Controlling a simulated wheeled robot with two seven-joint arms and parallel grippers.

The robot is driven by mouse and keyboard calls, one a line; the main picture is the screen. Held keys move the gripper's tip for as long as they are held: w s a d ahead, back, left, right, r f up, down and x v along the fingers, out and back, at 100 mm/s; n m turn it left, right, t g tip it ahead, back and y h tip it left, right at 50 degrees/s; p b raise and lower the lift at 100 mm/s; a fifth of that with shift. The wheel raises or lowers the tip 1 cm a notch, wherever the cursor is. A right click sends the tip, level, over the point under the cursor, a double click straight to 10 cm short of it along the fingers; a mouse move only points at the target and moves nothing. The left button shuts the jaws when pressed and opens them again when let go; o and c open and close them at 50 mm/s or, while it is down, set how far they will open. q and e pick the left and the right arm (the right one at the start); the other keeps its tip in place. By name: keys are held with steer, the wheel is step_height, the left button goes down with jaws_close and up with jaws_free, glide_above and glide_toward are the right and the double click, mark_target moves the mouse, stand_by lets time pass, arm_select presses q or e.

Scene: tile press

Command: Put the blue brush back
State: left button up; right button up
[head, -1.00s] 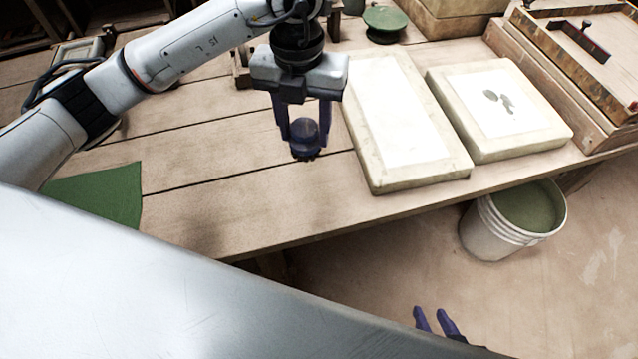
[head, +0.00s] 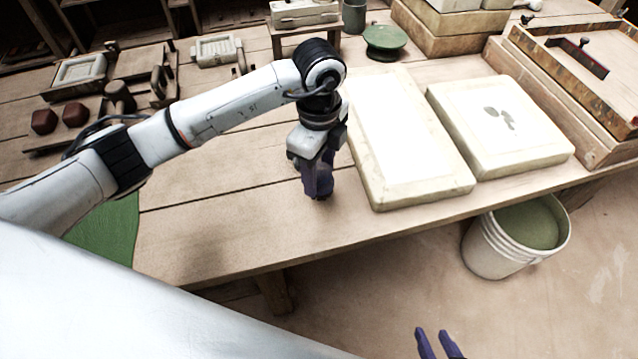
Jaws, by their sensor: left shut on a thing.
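My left gripper (head: 319,188) is over the bare planks of the table, left of the long plaster slab. It is seen side-on, and its purple fingers are shut on the blue brush. The brush is dark blue and mostly hidden behind the fingers, so its edges blend with them; I cannot tell whether it touches the table. My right gripper (head: 438,344) shows only its two purple fingertips at the bottom edge, apart and with nothing between them, over the floor.
The long plaster slab (head: 373,192) and a square slab (head: 535,158) lie to the right. A green round stand (head: 384,40) is behind. Moulds (head: 78,72) and red blocks (head: 44,121) sit far left, near a green cloth (head: 112,228). A bucket (head: 490,245) stands on the floor.

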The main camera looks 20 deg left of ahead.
mark_target(319, 185)
arm_select(q)
steer(key=shift+f, duration=2)
steer(key=shift+f, duration=0.1)
steer(key=o, duration=1)
steer(key=shift+c, duration=0.2)
step_height(319, 185, up, 12)
steer(key=shift+r, duration=0.15)
